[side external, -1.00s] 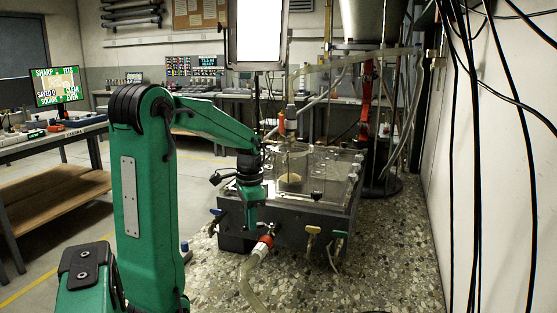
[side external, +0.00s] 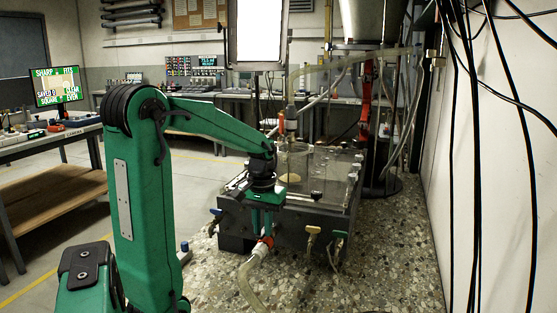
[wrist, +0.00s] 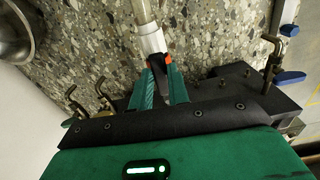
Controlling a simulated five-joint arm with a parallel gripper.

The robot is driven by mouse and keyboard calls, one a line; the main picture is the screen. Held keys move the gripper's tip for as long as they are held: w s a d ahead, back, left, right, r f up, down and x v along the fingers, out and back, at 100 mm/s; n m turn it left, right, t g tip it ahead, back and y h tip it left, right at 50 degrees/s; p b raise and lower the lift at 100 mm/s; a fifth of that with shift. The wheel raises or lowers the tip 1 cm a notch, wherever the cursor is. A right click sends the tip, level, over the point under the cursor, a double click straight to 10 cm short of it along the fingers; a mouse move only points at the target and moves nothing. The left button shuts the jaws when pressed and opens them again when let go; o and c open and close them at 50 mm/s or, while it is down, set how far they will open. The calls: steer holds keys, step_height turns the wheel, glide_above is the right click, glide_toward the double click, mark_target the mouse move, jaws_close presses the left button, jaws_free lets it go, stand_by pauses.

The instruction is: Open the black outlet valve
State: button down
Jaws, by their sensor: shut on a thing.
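Orange parts and a white hose fitting (wrist: 153,42) show just beyond. The valve body is mostly hidden by the fingers.
Other valves flank the outlet: one with a blue handle (side external: 216,211) to the left, a yellow one (side external: 313,230) and a green one (side external: 340,234) to the right. Black cables (side external: 472,150) hang at the right. The speckled floor (side external: 390,260) at front right is clear.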

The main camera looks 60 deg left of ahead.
steer(key=shift+w+d+r+n, duration=0.1)
steer(key=shift+w+r+n, duration=0.1)
steer(key=shift+n, duration=0.2)
steer(key=c, duration=1.3)
jaws_free()
steer(key=shift+f, duration=0.1)
steer(key=shift+c, duration=0.2)
step_height(320, 180, up, 8)
steer(key=shift+f, duration=0.1)
